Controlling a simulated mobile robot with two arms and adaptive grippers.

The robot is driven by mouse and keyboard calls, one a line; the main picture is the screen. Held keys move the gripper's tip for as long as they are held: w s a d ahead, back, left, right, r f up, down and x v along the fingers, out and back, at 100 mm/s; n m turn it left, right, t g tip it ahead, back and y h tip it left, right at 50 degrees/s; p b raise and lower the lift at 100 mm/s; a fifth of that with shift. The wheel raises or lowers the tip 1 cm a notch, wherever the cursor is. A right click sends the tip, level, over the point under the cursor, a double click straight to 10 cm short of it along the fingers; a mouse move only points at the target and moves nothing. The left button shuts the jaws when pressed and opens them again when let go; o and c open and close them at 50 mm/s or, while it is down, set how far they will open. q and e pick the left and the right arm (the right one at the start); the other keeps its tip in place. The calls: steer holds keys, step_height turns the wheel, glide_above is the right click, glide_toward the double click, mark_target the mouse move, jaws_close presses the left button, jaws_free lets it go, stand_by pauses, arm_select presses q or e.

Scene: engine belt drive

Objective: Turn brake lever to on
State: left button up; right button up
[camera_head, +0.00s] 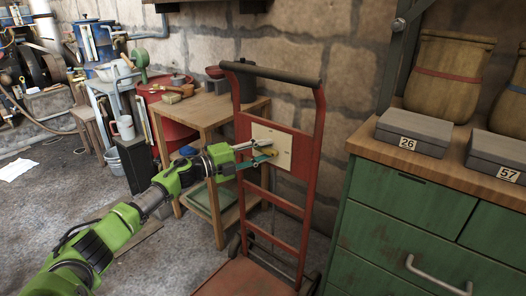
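My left gripper (258,151) reaches in from the left, in front of a beige plate (284,141) on a red hand truck (321,125). A small teal and orange piece shows at its fingertips. I cannot tell whether this is part of the gripper or a separate thing, or whether the fingers are closed on it. Machinery with dark wheels (34,68) stands at the far left. I cannot make out a brake lever. My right gripper is not in view.
A wooden table (205,107) with small items stands behind my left arm. A green cabinet (385,225) at the right bears grey boxes marked 26 (413,131) and 57 (497,156), and sacks. Stools and buckets crowd the left; the front floor is mostly clear.

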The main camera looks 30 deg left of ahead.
arm_select(q)
steer(key=shift+s+a, duration=0.1)
steer(key=v, duration=1.1)
steer(key=shift+s, duration=0.35)
steer(key=shift+a, duration=0.15)
